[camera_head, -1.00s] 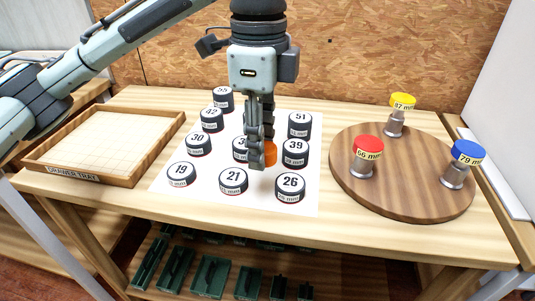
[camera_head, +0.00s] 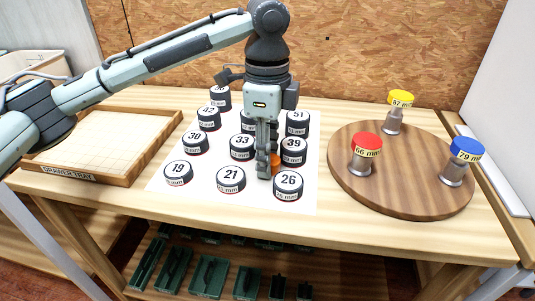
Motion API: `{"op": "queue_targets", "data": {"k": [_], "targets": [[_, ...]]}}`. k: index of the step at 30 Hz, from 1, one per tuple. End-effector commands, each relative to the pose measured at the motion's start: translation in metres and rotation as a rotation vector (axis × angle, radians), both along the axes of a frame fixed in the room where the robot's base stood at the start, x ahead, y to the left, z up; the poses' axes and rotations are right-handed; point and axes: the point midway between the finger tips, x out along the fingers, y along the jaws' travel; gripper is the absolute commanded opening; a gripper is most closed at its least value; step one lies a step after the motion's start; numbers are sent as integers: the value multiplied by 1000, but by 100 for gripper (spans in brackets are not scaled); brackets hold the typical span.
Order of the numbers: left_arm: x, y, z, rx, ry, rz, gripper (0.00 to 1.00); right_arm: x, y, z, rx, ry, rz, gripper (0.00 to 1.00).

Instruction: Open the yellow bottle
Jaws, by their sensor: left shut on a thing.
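The yellow-capped item (camera_head: 400,99), marked 87 mm, stands upright on a silver stem on a round wooden board at the right. My left gripper (camera_head: 268,168) points down among the black numbered discs on the white sheet, well left of the yellow cap. It is shut on a small orange piece (camera_head: 276,161), mostly hidden by the fingers. I cannot tell whether the piece touches the sheet. My right gripper is not in view.
A red-capped item (camera_head: 366,146) and a blue-capped item (camera_head: 465,150) share the round board (camera_head: 410,195). Several black discs, such as 21 (camera_head: 231,180) and 26 (camera_head: 288,186), crowd the white sheet (camera_head: 215,200). A wooden drawer tray (camera_head: 150,155) is at left.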

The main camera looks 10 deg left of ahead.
Motion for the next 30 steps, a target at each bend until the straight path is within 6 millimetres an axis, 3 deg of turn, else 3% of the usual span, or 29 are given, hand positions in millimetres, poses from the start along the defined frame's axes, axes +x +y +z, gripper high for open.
{"op": "queue_targets", "data": {"k": [4, 5, 9, 20, 25, 30], "targets": [[0, 0, -2, 0, 1, 0, 0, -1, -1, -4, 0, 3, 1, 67], [0, 0, -3, 0, 0, 0, 35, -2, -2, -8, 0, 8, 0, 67], [0, 0, -2, 0, 0, 0, 52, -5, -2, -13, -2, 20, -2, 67], [0, 0, -1, 0, -1, 0, 52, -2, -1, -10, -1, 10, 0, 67], [1, -1, 26, -2, -3, 0, 52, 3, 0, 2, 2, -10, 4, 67], [1, -1, 65, -2, -3, 0, 52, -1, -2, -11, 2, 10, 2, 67]]}}
